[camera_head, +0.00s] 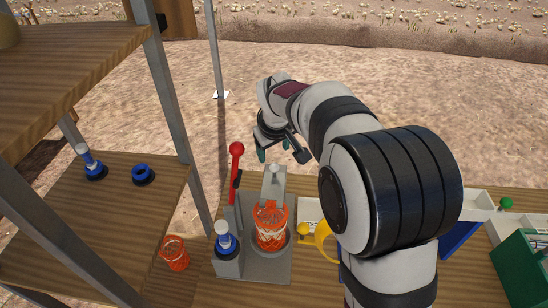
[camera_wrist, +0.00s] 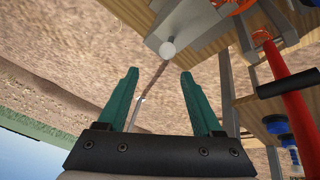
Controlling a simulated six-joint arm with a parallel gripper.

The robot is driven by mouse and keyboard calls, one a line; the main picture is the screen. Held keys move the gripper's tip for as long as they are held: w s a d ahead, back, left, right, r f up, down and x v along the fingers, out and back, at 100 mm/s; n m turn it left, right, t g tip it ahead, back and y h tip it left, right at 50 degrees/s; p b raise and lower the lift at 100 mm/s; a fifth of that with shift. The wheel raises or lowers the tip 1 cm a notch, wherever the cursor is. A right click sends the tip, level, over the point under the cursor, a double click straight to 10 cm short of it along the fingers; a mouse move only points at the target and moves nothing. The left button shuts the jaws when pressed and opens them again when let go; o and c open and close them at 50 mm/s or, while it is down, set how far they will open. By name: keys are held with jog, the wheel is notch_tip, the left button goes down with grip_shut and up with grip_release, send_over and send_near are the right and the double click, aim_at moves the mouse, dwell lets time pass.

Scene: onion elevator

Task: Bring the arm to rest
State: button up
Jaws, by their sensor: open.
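My gripper (camera_head: 273,154) is in the air behind the grey machine on the table in the head view, with its green fingers pointing down. In the wrist view my gripper (camera_wrist: 160,75) has its two green fingers spread apart, with nothing between them but the ground behind. My arm reaches up from the table's right and bends over toward the back. The fingers touch nothing that I can see.
The grey machine (camera_head: 255,266) holds an orange basket (camera_head: 271,228) and a red-knobbed lever (camera_head: 236,165) stands beside it, close to my gripper. Another orange basket (camera_head: 174,253) is at left. A shelf post (camera_head: 168,90) rises left. Open air lies behind the table.

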jog(key=shift+r, duration=0.3)
jog(key=shift+s, duration=0.1)
